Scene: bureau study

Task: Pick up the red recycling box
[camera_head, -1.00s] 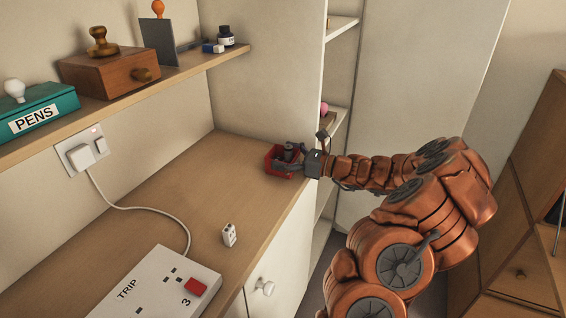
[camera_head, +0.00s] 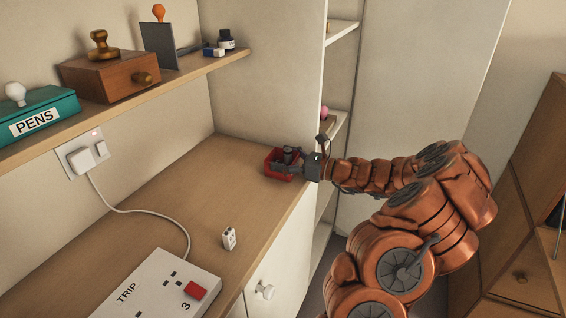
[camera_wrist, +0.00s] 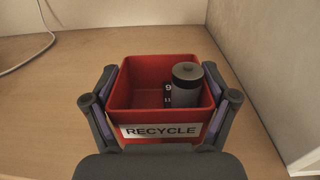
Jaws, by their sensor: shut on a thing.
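The red recycling box (camera_wrist: 144,70) is an open-topped red bin with a white RECYCLE label. It holds a grey cylinder (camera_wrist: 187,90) and a small black item with white digits (camera_wrist: 167,95). In the head view the box (camera_head: 269,165) is at the far right corner of the wooden desk, next to the cabinet side. My gripper (camera_wrist: 160,112) is shut on the box, one finger against its left side and one against its right. In the head view my gripper hides part of the box. I cannot tell whether the box's base touches the desk.
A small white block (camera_head: 229,238) and a power strip labelled TRIP (camera_head: 150,290) lie nearer on the desk, with a white cable behind. A shelf (camera_head: 200,62) overhangs the left. The cabinet side (camera_head: 265,95) stands close behind the box. The middle of the desk is clear.

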